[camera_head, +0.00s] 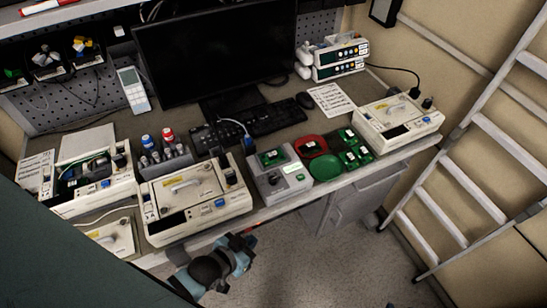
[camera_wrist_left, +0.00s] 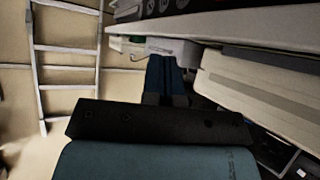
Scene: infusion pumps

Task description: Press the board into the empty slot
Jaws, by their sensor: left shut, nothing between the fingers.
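Several small green boards lie on the bench: one on the grey tester box (camera_head: 276,178), one in the red dish (camera_head: 303,152), and several in a group (camera_head: 350,157) right of the dishes. An opened pump (camera_head: 93,195) at the left shows green circuitry inside; I cannot tell which slot is empty. My left gripper (camera_head: 249,239) is low in front of the bench's front edge, below the middle pump, apart from all boards. Its blue-grey fingers (camera_wrist_left: 167,82) are shut and empty in the wrist view. My right gripper is not in view.
A closed pump (camera_head: 195,193) stands at the front edge, another (camera_head: 398,122) at the right. A green dish (camera_head: 325,167) sits beside the tester. A rack of bottles (camera_head: 163,158), keyboard and monitor (camera_head: 213,50) stand behind. A ladder (camera_head: 467,185) leans at the right; the floor before the bench is clear.

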